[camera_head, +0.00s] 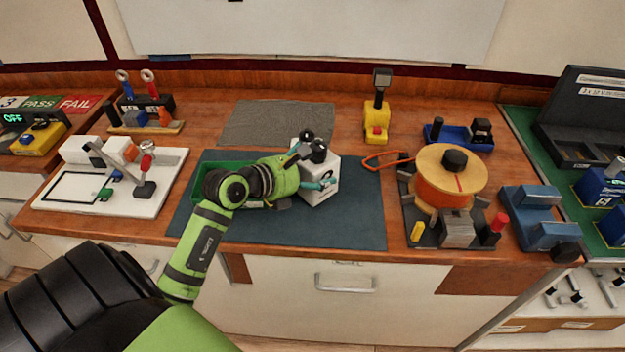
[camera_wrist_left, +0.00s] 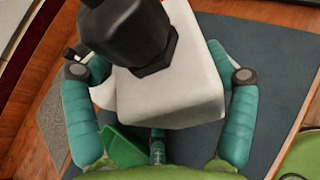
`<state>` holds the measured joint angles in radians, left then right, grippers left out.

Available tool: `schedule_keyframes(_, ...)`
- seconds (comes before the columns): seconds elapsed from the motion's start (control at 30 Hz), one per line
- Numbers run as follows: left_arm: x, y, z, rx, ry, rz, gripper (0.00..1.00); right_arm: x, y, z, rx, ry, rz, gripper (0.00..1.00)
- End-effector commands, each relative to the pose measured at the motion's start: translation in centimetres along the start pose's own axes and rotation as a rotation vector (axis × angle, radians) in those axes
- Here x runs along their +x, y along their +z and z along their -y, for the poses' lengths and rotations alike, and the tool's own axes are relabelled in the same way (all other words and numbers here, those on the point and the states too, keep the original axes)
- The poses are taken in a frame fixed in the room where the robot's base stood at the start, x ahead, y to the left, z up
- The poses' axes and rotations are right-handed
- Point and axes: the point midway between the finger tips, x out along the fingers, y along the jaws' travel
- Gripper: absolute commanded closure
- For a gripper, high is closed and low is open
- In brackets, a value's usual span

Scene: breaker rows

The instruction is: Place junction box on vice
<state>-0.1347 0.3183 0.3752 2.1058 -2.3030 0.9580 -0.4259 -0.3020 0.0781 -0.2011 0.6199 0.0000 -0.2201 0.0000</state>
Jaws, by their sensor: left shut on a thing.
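The junction box (camera_head: 318,181) is a whitish box with black round fittings on top. My left gripper (camera_head: 307,170) is shut on it, with teal fingers on opposite sides, above the dark mat. In the left wrist view the box (camera_wrist_left: 185,95) sits between the two fingers of the left gripper (camera_wrist_left: 158,82), and a large black fitting covers part of it. I cannot tell whether the box touches the mat. The vice (camera_head: 530,215) is blue with a black knob and stands at the right of the bench, well away from the gripper. My right gripper is not in view.
A spool of orange cable (camera_head: 447,185) stands between the box and the vice. A green tray (camera_head: 205,176) lies partly behind my left arm on the dark mat (camera_head: 350,225). A yellow tool (camera_head: 376,118) stands behind. The grey mat (camera_head: 275,122) is clear.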

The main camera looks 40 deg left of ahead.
Motion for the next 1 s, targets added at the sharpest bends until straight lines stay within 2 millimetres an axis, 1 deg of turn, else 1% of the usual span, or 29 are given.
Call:
schedule_keyframes(0.07, 0.2, 0.0, -0.3, 0.0, 0.001, 0.005, 0.69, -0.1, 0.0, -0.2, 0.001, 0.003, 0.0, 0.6)
schedule_keyframes(0.17, 0.6, -1.0, -0.3, -0.003, 0.0, 0.002, 0.69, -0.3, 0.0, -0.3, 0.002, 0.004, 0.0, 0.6)
schedule_keyframes(0.3, 1.4, -2.9, -0.3, -0.003, 0.0, 0.003, 0.69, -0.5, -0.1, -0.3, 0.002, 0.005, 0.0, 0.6)
schedule_keyframes(0.4, 1.7, -3.6, -0.3, -0.001, 0.001, 0.005, 0.69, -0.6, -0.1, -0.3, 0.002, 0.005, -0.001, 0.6)
schedule_keyframes(0.77, 1.8, -4.0, -0.3, 0.001, 0.001, 0.005, 0.69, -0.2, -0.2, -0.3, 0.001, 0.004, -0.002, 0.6)
schedule_keyframes(0.8, 1.9, -4.2, -0.2, 0.0, 0.0, 0.0, 0.12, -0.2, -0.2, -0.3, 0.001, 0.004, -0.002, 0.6)
schedule_keyframes(0.83, 1.9, -4.2, -0.2, 0.0, 0.0, 0.0, 0.06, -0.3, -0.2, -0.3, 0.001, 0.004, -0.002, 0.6)
schedule_keyframes(1.0, 1.8, -4.1, -0.2, 0.0, 0.0, 0.0, 0.06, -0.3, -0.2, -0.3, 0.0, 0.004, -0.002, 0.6)
